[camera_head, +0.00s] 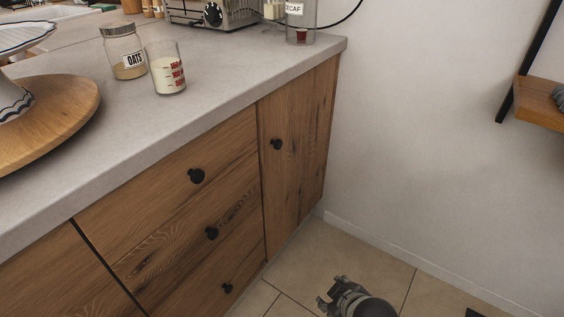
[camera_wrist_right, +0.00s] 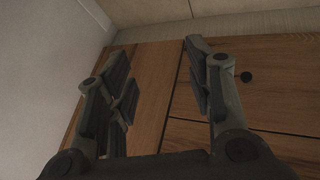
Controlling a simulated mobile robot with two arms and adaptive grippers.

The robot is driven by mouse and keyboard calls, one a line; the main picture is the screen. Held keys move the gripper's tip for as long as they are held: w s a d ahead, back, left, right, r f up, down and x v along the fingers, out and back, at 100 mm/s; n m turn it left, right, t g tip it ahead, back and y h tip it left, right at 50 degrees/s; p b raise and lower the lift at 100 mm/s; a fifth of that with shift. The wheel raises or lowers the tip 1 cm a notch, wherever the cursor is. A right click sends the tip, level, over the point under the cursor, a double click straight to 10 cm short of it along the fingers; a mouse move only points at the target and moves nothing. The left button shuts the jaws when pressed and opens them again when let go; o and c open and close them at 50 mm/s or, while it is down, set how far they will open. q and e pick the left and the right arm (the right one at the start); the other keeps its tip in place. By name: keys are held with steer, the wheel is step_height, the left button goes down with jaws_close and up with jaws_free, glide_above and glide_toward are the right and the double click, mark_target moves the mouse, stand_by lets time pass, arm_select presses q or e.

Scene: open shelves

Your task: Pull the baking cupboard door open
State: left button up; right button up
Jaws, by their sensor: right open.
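The cupboard door (camera_head: 300,150) is a tall wooden panel at the right end of the counter. It looks shut, flush with the drawer fronts. Its round black knob (camera_head: 276,144) sits near its upper left edge. My right gripper (camera_head: 330,293) is low over the floor, in front of the cabinet and apart from the door and knob. In the right wrist view my gripper (camera_wrist_right: 158,78) has its fingers spread with nothing held. The door (camera_wrist_right: 150,92) shows behind and between them; its knob cannot be made out there. My left gripper is not in view.
Drawers with black knobs (camera_head: 196,176) adjoin the door on the left. A wall (camera_head: 430,120) stands right of the cabinet. The floor (camera_head: 310,262) before the door is clear.

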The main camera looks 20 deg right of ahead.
steer(key=w+d+r+n+t, duration=0.2)
steer(key=w+r+n+t, duration=0.25)
steer(key=w, duration=0.55)
steer(key=n+t+y, duration=0.3)
steer(key=n+y, duration=0.9)
steer(key=n, duration=2.1)
glide_toward(280, 146)
steer(key=x, duration=0.9)
steer(key=shift+w+r, duration=0.1)
steer(key=shift+w, duration=0.05)
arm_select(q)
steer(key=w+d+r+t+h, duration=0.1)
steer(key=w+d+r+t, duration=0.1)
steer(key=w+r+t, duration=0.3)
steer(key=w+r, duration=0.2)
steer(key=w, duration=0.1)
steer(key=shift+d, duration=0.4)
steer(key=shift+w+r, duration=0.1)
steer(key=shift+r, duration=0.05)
arm_select(e)
jaws_close()
